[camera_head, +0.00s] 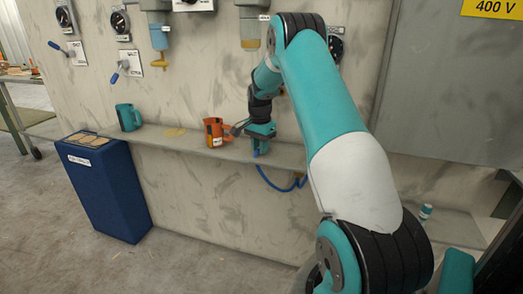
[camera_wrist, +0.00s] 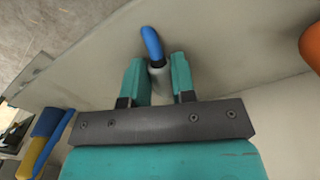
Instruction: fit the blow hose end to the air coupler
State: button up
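The blue hose (camera_head: 279,187) hangs in a loop below the ledge, under my gripper (camera_head: 260,138). In the wrist view its blue end (camera_wrist: 152,44) runs into a pale grey sleeve (camera_wrist: 160,82). The sleeve sits between the two teal fingers of my gripper (camera_wrist: 159,80), which appear to touch it on both sides. My gripper is at the wall ledge, just right of the orange mug. I cannot make out which fitting is the air coupler; my arm covers part of the wall.
The orange mug (camera_head: 214,132) stands close left of my gripper on the ledge (camera_head: 185,140). A teal mug (camera_head: 128,117) stands farther left. A blue bin (camera_head: 108,190) stands below. Filter bowls (camera_head: 159,38) and blue-handled valves (camera_head: 121,70) are on the wall above.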

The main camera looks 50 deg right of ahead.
grip_shut()
jog(key=shift+r+p, duration=0.55)
jog(key=shift+p, duration=0.15)
dwell(0.5)
jog(key=shift+r+p, duration=2.2)
jog(key=shift+r, duration=0.2)
